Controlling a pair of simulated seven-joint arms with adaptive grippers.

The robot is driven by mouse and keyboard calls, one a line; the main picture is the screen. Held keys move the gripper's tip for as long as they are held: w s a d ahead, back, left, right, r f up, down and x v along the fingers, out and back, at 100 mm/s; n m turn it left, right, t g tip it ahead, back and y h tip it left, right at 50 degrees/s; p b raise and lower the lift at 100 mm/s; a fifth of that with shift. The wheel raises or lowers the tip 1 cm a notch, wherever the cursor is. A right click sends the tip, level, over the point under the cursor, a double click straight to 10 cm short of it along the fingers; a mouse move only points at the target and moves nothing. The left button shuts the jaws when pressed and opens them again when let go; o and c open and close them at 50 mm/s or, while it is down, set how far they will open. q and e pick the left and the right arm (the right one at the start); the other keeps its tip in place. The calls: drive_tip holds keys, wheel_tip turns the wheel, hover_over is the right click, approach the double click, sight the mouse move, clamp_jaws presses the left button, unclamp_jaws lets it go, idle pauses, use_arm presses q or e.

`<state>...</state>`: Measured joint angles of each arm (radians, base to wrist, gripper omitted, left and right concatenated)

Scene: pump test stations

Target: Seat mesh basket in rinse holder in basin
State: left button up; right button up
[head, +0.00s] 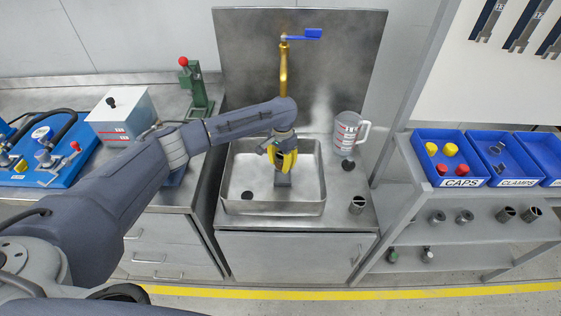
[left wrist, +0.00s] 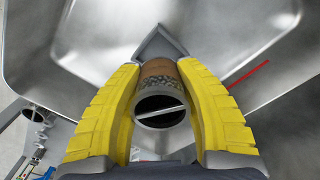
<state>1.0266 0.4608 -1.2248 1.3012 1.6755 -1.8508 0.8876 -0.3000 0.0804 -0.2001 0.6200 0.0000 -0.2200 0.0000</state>
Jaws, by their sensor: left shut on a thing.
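My left gripper (head: 283,158) is over the basin (head: 240,207), with its yellow fingers pointing down. In the left wrist view the fingers (left wrist: 160,100) are shut on the mesh basket (left wrist: 160,78), a small cylinder with a brownish speckled wall and a light bar across its dark round end. The grey angular rinse holder (left wrist: 160,42) shows just beyond the basket; it is also under the gripper in the head view (head: 283,180). The fingers hide much of the basket, and I cannot tell whether it touches the holder. My right gripper is not in view.
A brass tap (head: 283,70) with a blue lever stands behind the basin. A measuring jug (head: 346,133) and a similar small cylinder (head: 357,204) stand to its right. A dark drain (head: 247,195) is in the basin floor. Blue bins (head: 450,170) are on the right shelf.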

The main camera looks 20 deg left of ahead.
sight(282, 177)
use_arm(q)
drive_tip(key=shift+w+d+f, duration=0.2)
drive_tip(key=shift+d, duration=0.05)
drive_tip(key=shift+a+f, duration=0.1)
drive_tip(key=shift+f, duration=1.95)
drive_tip(key=shift+f, duration=0.85)
idle(0.8)
